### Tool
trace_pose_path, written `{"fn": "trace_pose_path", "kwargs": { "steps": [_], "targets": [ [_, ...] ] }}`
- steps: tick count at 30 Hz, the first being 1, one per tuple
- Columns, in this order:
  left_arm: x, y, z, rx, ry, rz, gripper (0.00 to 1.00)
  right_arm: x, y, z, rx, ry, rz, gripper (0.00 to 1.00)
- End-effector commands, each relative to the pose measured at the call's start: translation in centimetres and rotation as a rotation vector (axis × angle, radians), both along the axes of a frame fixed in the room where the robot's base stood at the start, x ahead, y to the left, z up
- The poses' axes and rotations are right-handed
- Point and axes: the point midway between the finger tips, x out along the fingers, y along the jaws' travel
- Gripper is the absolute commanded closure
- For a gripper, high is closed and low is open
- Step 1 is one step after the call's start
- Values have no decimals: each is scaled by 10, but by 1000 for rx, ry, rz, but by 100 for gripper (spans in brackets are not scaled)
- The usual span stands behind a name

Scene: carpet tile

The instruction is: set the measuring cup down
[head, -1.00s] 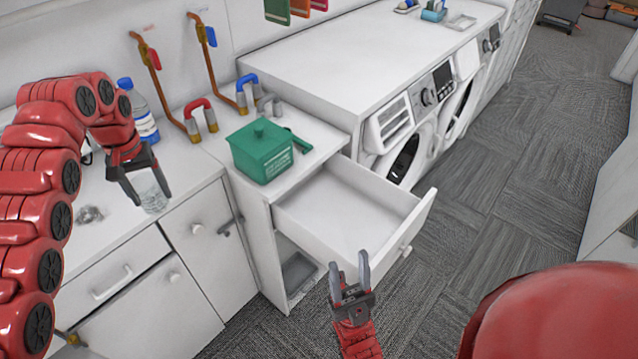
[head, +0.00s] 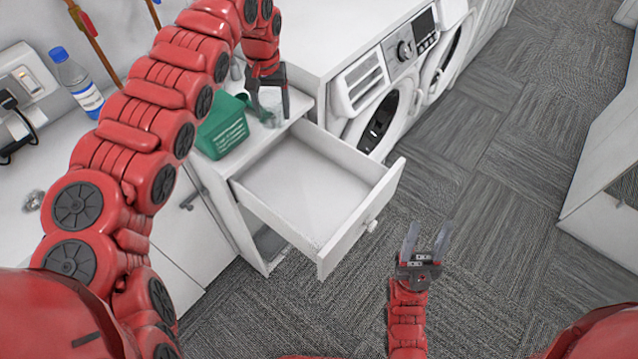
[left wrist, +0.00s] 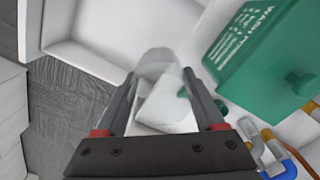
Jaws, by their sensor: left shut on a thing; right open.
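The measuring cup (head: 271,106) is clear and see-through. My left gripper (head: 270,108) is shut on it, over the narrow counter (head: 306,102) behind the open drawer, just right of the green box. In the left wrist view the cup (left wrist: 158,65) sits between the two fingers, with the white counter below and the drawer beyond. I cannot tell whether its base touches the counter. My right gripper (head: 426,245) is open and empty, in front of the drawer over the carpet.
The green box (head: 222,128) with a lid stands close beside the cup; it also shows in the left wrist view (left wrist: 262,48). The open drawer (head: 310,185) is empty. Washing machines (head: 385,100) stand to the right. A blue-capped bottle (head: 77,82) stands at left.

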Motion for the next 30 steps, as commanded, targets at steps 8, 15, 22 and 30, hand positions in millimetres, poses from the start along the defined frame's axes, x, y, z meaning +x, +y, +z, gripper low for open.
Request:
{"fn": "trace_pose_path", "kwargs": {
  "steps": [8,15,22,30],
  "targets": [
    [-21,-95,-89,-9,13,-68,82,0,0,40,0,1,0,50],
    [-67,-140,-148,8,10,-132,82,0,0,58,0,1,0,50],
    [-81,-149,-174,8,7,-152,82,0,0,65,0,1,0,50],
    [-82,-148,-214,9,7,-149,82,0,0,77,0,1,0,50]
  ]
}}
